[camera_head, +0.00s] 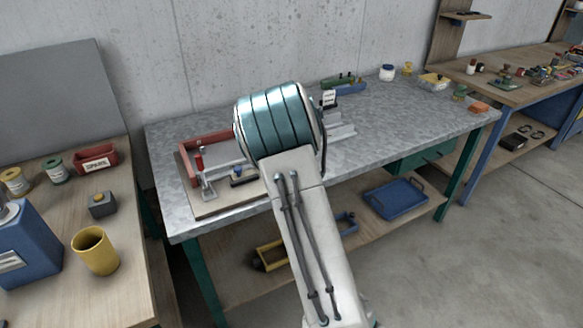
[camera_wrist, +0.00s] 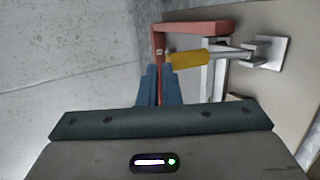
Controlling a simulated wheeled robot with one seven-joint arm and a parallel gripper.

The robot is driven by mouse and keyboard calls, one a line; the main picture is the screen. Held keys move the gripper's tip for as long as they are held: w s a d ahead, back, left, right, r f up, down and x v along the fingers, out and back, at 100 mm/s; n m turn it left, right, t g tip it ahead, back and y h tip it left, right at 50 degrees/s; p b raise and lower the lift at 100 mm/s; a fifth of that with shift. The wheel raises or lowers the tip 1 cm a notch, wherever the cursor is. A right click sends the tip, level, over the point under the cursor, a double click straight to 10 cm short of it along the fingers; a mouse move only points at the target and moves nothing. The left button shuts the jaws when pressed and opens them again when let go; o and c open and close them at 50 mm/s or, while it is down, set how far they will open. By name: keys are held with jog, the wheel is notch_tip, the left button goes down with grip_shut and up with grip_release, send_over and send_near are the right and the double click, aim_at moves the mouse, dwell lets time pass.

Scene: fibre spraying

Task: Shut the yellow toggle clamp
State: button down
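The yellow handle (camera_wrist: 188,58) of the toggle clamp shows in the wrist view, just beyond and to the right of my fingertips. It joins a grey metal linkage and a pale base plate (camera_wrist: 271,52) on its right. Whether the handle stands up or lies down is hard to tell from this angle. I cannot tell whether a fingertip touches the handle. In the head view my arm hides the gripper and the yellow clamp.
A red frame (camera_head: 205,140) stands on a board on the grey metal bench (camera_head: 400,125); it also borders the clamp in the wrist view (camera_wrist: 195,27). A concrete wall is behind. The bench's right half has free room.

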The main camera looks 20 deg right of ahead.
jog(key=shift+r, duration=0.2)
jog(key=w+r+b+v, duration=0.1)
jog(key=r+v, duration=0.1)
jog(key=v, duration=1.1)
jog(key=shift+a+r, duration=0.15)
jog(key=shift+r, duration=0.25)
jog(key=s+m+g+h, duration=0.2)
jog(key=s+m+g, duration=0.2)
jog(key=s+m, duration=0.95)
jog(key=s+a+f+m+g, duration=0.1)
jog(key=s+a, duration=0.1)
jog(key=s, duration=0.6)
jog(key=s+a+f+m+g+y, duration=0.1)
jog(key=s+a+f+m+g, duration=0.1)
jog(key=s, duration=0.6)
jog(key=s+a+f+m+g+y, duration=0.1)
jog(key=s+a+m+g, duration=0.1)
jog(key=s, duration=0.6)
jog(key=shift+a+f, duration=0.3)
jog(key=shift+a, duration=0.15)
